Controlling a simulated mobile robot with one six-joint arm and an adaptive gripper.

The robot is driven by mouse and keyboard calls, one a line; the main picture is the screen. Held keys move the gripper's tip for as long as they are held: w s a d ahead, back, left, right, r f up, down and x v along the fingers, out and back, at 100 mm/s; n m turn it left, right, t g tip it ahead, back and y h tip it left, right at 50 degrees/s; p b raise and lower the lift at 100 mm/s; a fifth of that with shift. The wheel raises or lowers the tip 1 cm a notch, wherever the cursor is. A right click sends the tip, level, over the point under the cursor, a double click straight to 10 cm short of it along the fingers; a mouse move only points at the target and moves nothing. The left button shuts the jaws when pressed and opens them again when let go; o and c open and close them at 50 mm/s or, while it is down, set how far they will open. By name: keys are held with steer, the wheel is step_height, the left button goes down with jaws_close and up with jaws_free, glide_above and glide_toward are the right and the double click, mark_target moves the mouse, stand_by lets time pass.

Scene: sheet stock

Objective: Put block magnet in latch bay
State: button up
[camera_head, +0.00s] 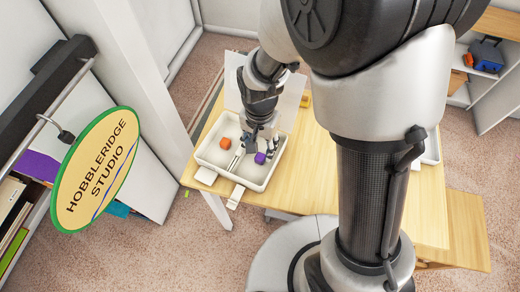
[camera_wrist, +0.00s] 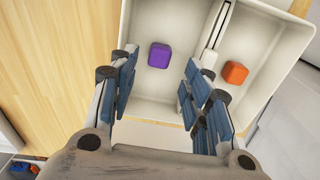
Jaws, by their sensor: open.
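A purple block (camera_wrist: 159,55) and an orange block (camera_wrist: 235,72) lie in a white two-part tray (camera_wrist: 150,108), one on each side of its divider (camera_wrist: 219,30). In the head view the purple block (camera_head: 260,158) is in the right part and the orange block (camera_head: 225,143) in the left part. I cannot tell which block is the block magnet or which part is the latch bay. My gripper (camera_wrist: 161,80) is open and empty over the tray. In the wrist view the purple block shows between and beyond the fingers. My gripper (camera_head: 251,138) partly hides the tray's middle in the head view.
The tray stands on a light wooden table (camera_head: 318,160). White tabs (camera_head: 236,195) stick out at its front edge. A hanging oval sign (camera_head: 97,168) is at the left, and a shelf with a blue item (camera_head: 486,56) is at the far right.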

step_height(320, 180, up, 7)
steer(key=p, duration=0.1)
step_height(320, 180, up, 12)
steer(key=n+t, duration=0.3)
glide_above(260, 157)
steer(key=s+d, duration=0.5)
steer(key=d, duration=0.2)
steer(key=s+d+r+n+t, duration=0.1)
steer(key=s+d+r+n, duration=0.2)
steer(key=s+r, duration=0.2)
steer(key=s, duration=0.3)
steer(key=shift+s+d+r+t, duration=0.2)
steer(key=shift+s+d+t, duration=0.1)
steer(key=shift+s+d, duration=0.1)
steer(key=shift+w+f, duration=0.1)
